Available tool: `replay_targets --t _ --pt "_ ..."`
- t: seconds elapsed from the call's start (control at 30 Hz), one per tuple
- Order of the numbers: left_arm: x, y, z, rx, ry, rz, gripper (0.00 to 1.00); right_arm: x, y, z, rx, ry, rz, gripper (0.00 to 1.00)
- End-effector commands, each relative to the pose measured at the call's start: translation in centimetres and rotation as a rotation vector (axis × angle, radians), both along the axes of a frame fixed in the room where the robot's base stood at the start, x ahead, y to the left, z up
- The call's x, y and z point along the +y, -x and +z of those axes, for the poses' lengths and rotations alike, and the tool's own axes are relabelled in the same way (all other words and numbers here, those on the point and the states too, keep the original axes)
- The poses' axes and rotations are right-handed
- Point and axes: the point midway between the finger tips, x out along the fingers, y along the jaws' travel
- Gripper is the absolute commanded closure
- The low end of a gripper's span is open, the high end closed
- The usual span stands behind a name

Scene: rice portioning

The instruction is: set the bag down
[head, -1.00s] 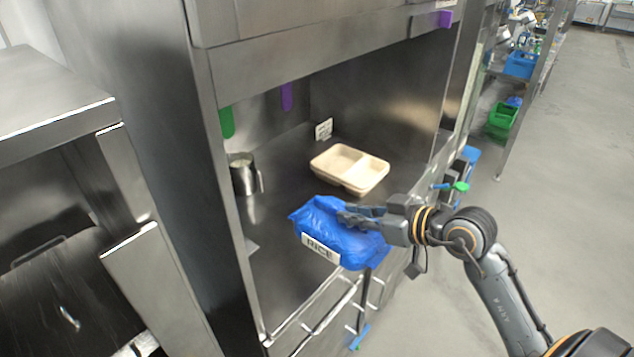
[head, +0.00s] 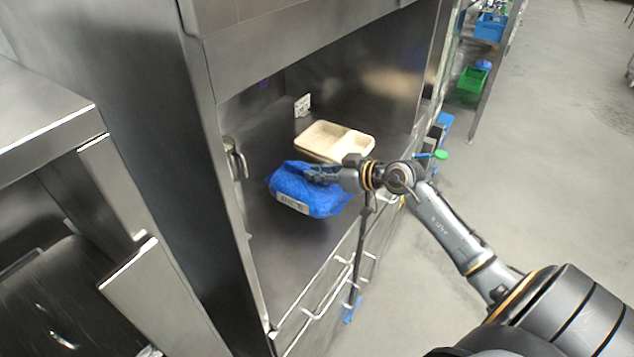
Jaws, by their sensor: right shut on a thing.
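The blue bag (head: 308,194) with a white rice label is in the middle of the head view, over the front part of the metal counter (head: 285,245). My right gripper (head: 318,174) is shut on the top of the bag, reaching in from the right. I cannot tell whether the underside of the bag touches the counter. The bag lies in front of a beige tray. My left gripper is not in view.
The beige divided tray (head: 335,142) sits behind the bag. A metal jug (head: 234,158) stands at the left, partly hidden by the cabinet post. A small white card (head: 302,106) stands at the back. Bare counter lies in front of the bag.

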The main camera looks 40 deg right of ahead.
Motion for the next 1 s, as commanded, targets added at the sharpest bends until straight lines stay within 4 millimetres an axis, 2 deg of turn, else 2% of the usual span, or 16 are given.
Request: replay_targets --t 0.1,0.23,0.37,0.6,1.0 --pt "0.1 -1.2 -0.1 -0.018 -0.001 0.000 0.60 -0.8 -1.4 -1.2 -0.011 -0.002 -0.005 1.00" --pt "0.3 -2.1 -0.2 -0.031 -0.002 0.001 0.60 -1.2 -2.0 -2.1 -0.012 -0.001 -0.003 1.00" --pt "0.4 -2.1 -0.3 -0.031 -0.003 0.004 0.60 -1.4 -2.4 -2.7 -0.012 -0.003 -0.002 1.00" --pt "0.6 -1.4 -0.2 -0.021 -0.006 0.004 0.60 -1.5 -2.6 -5.6 -0.011 -0.003 -0.003 1.00" --pt "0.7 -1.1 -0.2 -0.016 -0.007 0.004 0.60 -1.5 -2.6 -6.1 -0.011 -0.001 -0.002 1.00"
